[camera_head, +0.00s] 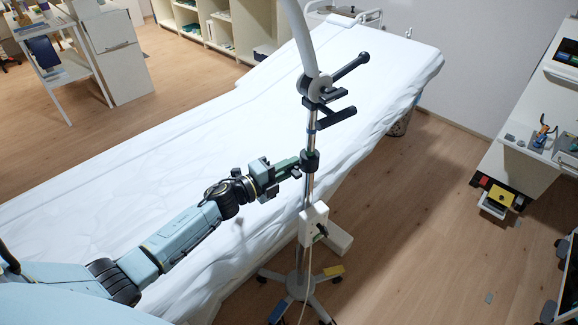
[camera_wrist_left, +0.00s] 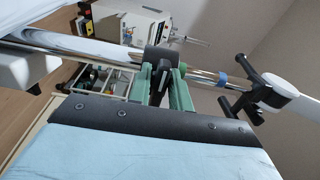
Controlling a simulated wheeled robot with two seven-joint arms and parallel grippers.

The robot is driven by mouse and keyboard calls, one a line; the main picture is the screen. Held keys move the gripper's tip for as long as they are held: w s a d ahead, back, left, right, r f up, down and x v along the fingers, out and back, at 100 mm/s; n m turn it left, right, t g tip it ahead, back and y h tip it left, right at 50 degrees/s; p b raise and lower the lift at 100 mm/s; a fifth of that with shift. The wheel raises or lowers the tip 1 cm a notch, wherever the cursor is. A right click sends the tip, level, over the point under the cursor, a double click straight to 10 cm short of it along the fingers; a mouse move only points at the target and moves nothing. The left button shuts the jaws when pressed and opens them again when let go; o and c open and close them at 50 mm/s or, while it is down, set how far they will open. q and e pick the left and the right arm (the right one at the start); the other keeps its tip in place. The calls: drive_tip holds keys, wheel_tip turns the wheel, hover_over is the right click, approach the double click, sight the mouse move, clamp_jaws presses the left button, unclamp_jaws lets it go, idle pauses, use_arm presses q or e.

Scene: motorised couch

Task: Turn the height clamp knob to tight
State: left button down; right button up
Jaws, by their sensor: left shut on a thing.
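A chrome pole stands beside the couch, and a black height clamp (camera_head: 310,161) is fitted around it. In the left wrist view the clamp (camera_wrist_left: 161,58) has a dark knob (camera_wrist_left: 160,77) projecting toward me. My left gripper (camera_head: 297,166) comes in from the left, level with the clamp, with green fingers. In the left wrist view its fingers (camera_wrist_left: 161,84) lie on either side of the knob and are shut on it. The knob is mostly hidden in the head view. Its tightness cannot be told. My right gripper is not in view.
Higher on the pole (camera_head: 311,140) is a black handle assembly (camera_head: 335,88) with a thick pale arm. A white box (camera_head: 313,222) hangs lower, above a wheeled base (camera_head: 300,288). The white-sheeted couch (camera_head: 180,155) lies beneath my left arm. Floor at the right is mostly clear.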

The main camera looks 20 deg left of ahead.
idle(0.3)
use_arm(q)
drive_tip(key=c, duration=1.3)
unclamp_jaws()
drive_tip(key=shift+s, duration=0.1)
drive_tip(key=v, duration=1.3)
drive_tip(key=shift+a, duration=0.1)
